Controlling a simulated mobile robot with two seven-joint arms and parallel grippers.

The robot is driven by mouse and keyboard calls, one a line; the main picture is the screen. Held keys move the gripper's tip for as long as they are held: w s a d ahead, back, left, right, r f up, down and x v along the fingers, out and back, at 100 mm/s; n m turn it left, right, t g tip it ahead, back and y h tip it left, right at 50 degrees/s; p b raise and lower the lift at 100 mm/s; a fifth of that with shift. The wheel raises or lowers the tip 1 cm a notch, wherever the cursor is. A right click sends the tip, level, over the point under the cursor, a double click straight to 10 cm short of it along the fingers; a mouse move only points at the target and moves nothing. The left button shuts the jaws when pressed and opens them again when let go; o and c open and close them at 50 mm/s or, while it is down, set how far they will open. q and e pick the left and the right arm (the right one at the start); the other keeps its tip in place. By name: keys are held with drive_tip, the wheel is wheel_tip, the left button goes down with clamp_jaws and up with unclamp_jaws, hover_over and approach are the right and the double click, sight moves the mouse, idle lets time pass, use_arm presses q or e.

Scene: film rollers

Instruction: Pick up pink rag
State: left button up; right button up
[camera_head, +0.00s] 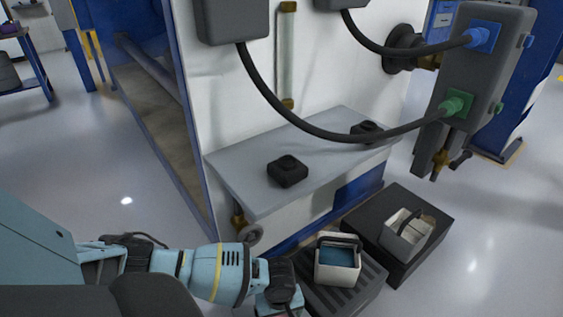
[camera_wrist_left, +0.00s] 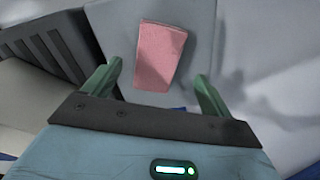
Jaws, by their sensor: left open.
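The pink rag (camera_wrist_left: 160,55) lies on a light grey surface in the left wrist view, at the upper middle. It looks like a folded, slightly tapered piece. My left gripper (camera_wrist_left: 157,72) is open, its two green fingers apart on either side of the rag's lower part in the picture. The fingers do not visibly touch it, and the height between them cannot be told. In the head view my left arm reaches to the bottom edge, where its gripper is mostly cut off. The rag cannot be made out clearly there. My right gripper is in neither view.
A white bin with blue contents (camera_head: 338,262) stands on a dark slatted platform (camera_head: 372,280). A second bin (camera_head: 405,238) stands on a dark block to the right. A grey shelf (camera_head: 245,165) with black knobs juts from the machine above. Cables hang over it. Floor at left is clear.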

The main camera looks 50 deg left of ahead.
use_arm(q)
drive_tip(key=f+b, duration=0.2)
drive_tip(key=f, duration=0.2)
drive_tip(key=shift+w+b, duration=0.2)
drive_tip(key=shift+b, duration=0.1)
drive_tip(key=shift+c, duration=0.4)
drive_tip(key=c, duration=1.1)
drive_tip(key=shift+r, duration=0.15)
